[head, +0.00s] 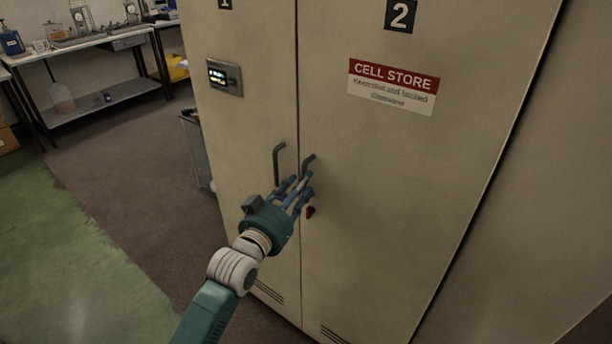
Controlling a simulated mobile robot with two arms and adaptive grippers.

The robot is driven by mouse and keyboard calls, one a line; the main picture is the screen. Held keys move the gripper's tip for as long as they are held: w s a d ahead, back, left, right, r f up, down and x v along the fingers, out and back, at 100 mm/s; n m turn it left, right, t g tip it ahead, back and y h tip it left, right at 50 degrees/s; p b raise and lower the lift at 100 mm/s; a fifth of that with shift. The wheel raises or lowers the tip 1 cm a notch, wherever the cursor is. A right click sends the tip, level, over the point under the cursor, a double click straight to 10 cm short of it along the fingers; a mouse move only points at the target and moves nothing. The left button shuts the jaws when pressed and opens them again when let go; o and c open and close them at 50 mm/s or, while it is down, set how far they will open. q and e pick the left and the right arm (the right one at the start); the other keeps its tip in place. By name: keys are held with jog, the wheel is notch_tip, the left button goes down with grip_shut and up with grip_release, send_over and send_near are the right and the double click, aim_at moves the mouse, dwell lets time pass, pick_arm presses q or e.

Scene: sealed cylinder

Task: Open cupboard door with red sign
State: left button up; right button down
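A tall beige two-door cupboard (400,190) fills the middle and right of the head view. Its right door, marked 2 (400,15), bears a red and white CELL STORE sign (393,86) and looks shut. This door has a dark bar handle (308,163) near the middle seam. The left door (245,130) has a similar handle (278,165). My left gripper (300,184) is at the lower part of the right door's handle, its fingers overlapping it. I cannot tell whether the fingers touch or grip it. My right gripper is not in view.
A small red piece (310,212) shows on the right door just below the fingers. A keypad panel (225,77) is on the left door. Work tables (90,42) with equipment stand at the back left. The floor (120,180) left of the cupboard is largely clear.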

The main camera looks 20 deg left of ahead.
pick_arm(q)
jog(key=shift+w+d, duration=0.15)
jog(key=shift+w, duration=0.75)
jog(key=shift+w+d, duration=0.15)
jog(key=shift+w, duration=0.7)
grip_shut()
